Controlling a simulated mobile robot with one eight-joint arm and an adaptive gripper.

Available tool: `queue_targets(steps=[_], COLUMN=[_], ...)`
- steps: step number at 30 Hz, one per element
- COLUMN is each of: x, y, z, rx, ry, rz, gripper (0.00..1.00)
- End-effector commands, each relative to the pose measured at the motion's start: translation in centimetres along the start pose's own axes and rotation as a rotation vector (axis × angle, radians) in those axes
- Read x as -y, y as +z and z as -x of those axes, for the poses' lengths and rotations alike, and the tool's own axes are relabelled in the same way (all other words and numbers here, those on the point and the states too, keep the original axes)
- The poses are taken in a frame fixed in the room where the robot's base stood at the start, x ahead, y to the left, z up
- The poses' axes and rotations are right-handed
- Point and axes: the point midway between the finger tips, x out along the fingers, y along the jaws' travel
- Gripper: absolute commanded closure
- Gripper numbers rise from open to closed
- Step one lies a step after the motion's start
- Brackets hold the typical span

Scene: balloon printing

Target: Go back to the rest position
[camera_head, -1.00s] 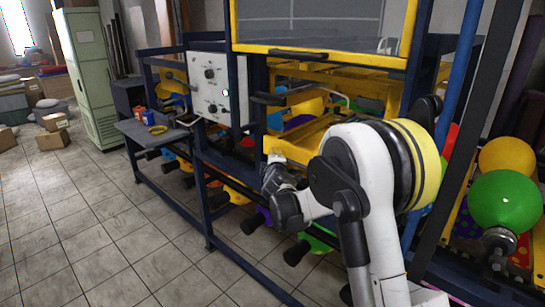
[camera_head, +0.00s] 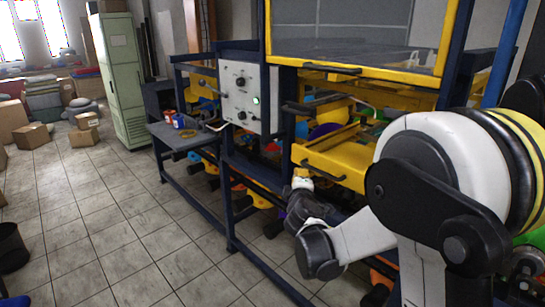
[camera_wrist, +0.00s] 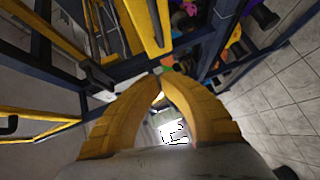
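In the wrist view my gripper (camera_wrist: 160,73) shows as two curved yellow fingers that arch together, their tips meeting. I see nothing clearly held between them. A small orange and green patch shows at the tips, and I cannot tell what it is. In the head view my arm is folded at the right, in front of the printing machine (camera_head: 285,125). Its wrist reaches left toward the machine's yellow tray (camera_head: 335,160), just below the tray in the picture. The fingers are not clear in that view.
A control panel (camera_head: 245,92) with a lit green button is left of the tray. A side shelf (camera_head: 175,136) holds small items. A green cabinet (camera_head: 122,80), cardboard boxes (camera_head: 33,136) and a black bin (camera_head: 12,247) stand farther left. The tiled floor between is clear.

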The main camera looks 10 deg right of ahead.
Motion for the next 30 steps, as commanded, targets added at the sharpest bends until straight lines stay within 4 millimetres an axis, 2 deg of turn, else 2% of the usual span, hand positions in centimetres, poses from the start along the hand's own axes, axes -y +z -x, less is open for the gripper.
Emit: queue_targets(steps=[5,8,11,15,21,25,27,30], x=[-2.2,-2.6,-2.0,0.1,4.7,6.9,7.7,8.2], y=[2.4,4.1,5.4,6.7,6.9,6.5,6.4,6.2], z=[4.8,8.9,13.6,20.6,30.1,34.2,35.5,36.3], rx=[0.084,0.154,0.221,0.314,0.43,0.478,0.493,0.504], ry=[-0.085,-0.163,-0.248,-0.379,-0.569,-0.659,-0.688,-0.71], rz=[-0.208,-0.376,-0.538,-0.757,-1.021,-1.126,-1.158,-1.181], gripper=[1.0,1.0,1.0,1.0,1.0,1.0,1.0,1.0])
